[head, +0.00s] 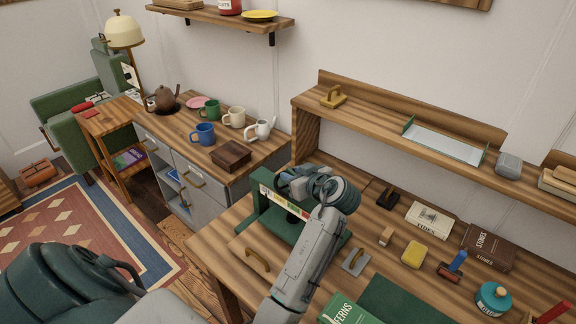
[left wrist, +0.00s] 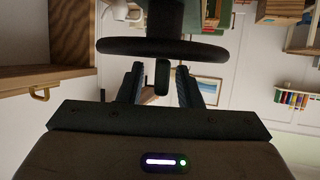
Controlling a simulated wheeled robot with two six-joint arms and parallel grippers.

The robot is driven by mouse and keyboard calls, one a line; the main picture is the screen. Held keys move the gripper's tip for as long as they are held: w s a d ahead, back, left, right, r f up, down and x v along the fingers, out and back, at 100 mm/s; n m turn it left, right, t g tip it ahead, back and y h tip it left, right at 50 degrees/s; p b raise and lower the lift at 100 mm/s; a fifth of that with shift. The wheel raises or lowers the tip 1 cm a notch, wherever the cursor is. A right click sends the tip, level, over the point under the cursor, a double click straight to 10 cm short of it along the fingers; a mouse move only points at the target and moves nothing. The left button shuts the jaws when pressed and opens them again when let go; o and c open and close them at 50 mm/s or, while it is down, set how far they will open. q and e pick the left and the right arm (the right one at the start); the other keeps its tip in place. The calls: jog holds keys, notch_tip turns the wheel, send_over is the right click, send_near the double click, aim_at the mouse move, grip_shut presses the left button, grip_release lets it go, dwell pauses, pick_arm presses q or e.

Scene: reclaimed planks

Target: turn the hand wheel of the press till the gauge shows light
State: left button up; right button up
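The green press (head: 262,212) stands on the plank bench, with a coloured gauge strip (head: 284,200) across its top. I cannot make out the gauge's reading. My left gripper (head: 288,181) is at the top of the press and hides most of its wheel in the head view. In the left wrist view the dark hand wheel (left wrist: 120,46) spans the area in front of my left gripper (left wrist: 160,83). The wheel's handle (left wrist: 162,78) sits between the two open fingers, with a visible gap on each side. My right gripper is not in view.
A bench shelf (head: 395,110) runs behind the press. Right of it lie a grey trowel-like tool (head: 355,262), a yellow block (head: 413,253), boxes, a roller and a teal jar (head: 493,299). A green book (head: 345,308) lies at the front edge.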

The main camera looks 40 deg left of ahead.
pick_arm(q)
jog(key=shift+w+a+f, duration=0.15)
jog(key=shift+a, duration=0.15)
jog(key=shift+d+r, duration=0.2)
jog(key=shift+d, duration=0.2)
jog(key=c, duration=0.3)
grip_shut()
jog(key=shift+s+m+t, duration=0.2)
jog(key=shift+m+t, duration=0.2)
jog(key=shift+t, duration=0.1)
jog(key=shift+r+m+t+h, duration=0.1)
jog(key=shift+m+t+h, duration=0.7)
jog(key=shift+m+t, duration=0.2)
jog(key=shift+r+m+t+h+p, duration=0.1)
jog(key=shift+m+t+h+p, duration=0.4)
jog(key=shift+m+t+p, duration=0.15)
jog(key=shift+m+t+h+p, duration=0.6)
jog(key=shift+m+t+h, duration=0.15)
jog(key=shift+m+h, duration=0.25)
jog(key=shift+m+t+h+p, duration=0.4)
jog(key=shift+m+h, duration=0.1)
jog(key=shift+m, duration=0.15)
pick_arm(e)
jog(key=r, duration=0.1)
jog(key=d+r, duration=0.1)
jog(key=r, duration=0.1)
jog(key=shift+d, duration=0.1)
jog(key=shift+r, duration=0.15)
